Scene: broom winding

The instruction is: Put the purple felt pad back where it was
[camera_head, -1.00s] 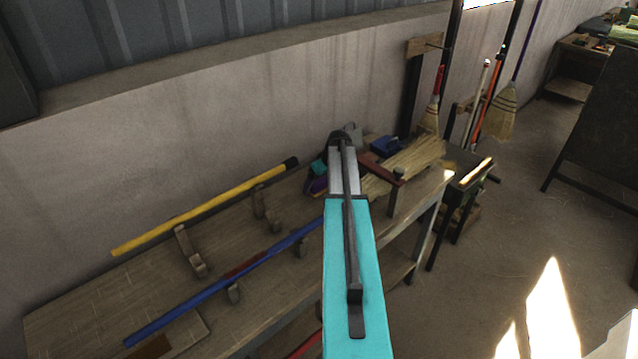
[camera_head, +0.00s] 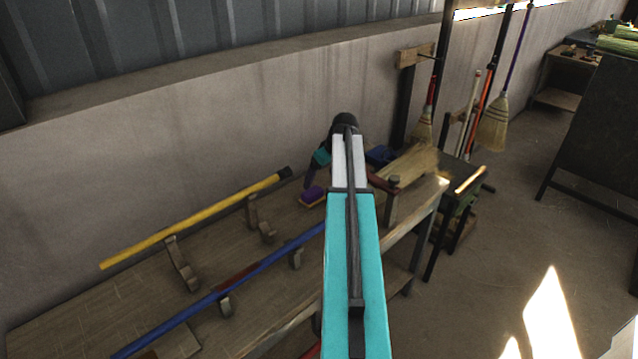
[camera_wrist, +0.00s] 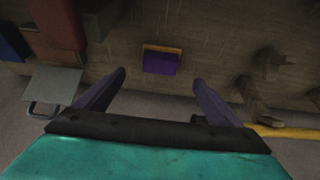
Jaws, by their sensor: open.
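The purple felt pad (camera_head: 312,196) lies on the workbench (camera_head: 100,315), left of my arm in the head view. It has a yellowish edge, and in the wrist view the pad (camera_wrist: 160,61) sits on the bench top, beyond and between my fingertips. My gripper (camera_wrist: 160,78) is open and empty, with its two dark fingers apart and short of the pad. In the head view the gripper (camera_head: 315,170) is partly hidden behind my own wrist.
A dark blue object (camera_head: 380,154), a red-brown bar (camera_head: 380,182) and a straw bundle (camera_head: 415,165) lie toward the right end. Brooms (camera_head: 494,122) hang along the wall.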

